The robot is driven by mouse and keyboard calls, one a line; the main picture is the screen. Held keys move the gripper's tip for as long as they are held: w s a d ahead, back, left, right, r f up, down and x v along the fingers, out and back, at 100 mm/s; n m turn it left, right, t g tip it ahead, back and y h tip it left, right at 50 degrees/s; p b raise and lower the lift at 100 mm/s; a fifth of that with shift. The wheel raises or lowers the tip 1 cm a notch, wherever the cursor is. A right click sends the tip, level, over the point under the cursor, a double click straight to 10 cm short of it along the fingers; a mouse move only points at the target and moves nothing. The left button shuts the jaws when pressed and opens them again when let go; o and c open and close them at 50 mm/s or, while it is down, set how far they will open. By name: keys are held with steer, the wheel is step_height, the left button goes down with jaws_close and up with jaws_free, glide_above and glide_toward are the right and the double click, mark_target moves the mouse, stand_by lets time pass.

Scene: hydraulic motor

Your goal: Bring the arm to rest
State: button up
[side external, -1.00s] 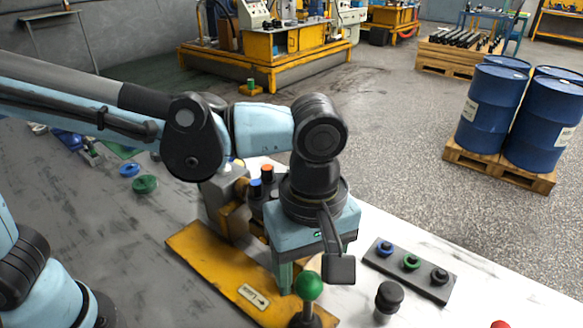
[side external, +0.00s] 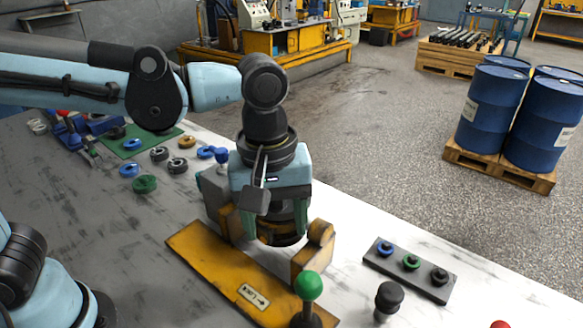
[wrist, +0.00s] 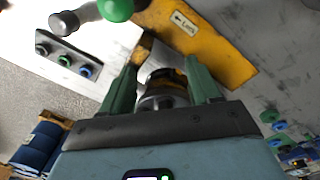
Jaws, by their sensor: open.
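My gripper (side external: 275,222) has green fingers and hangs pointing down over the yellow fixture (side external: 215,262) on the bench. In the wrist view my gripper (wrist: 162,85) is open, its two fingers wide apart. The dark and orange motor body (side external: 282,236) shows below and between the fingers in the side view. In the wrist view its round metallic end (wrist: 163,88) lies between the fingers; I cannot tell whether they touch it. My gripper hides most of the motor.
A green-knobbed lever (side external: 309,286) and a black knob (side external: 389,297) stand in front. Several loose rings and a green mat (side external: 135,141) lie at the left. Blue drums (side external: 490,107) stand off the bench.

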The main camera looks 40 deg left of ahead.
steer(key=a+f+m+t, duration=0.2)
steer(key=a+m+t, duration=0.4)
steer(key=a, duration=1.2)
steer(key=m, duration=0.3)
steer(key=shift+w+t, duration=0.25)
steer(key=shift+t, duration=0.05)
steer(key=shift+a, duration=0.1)
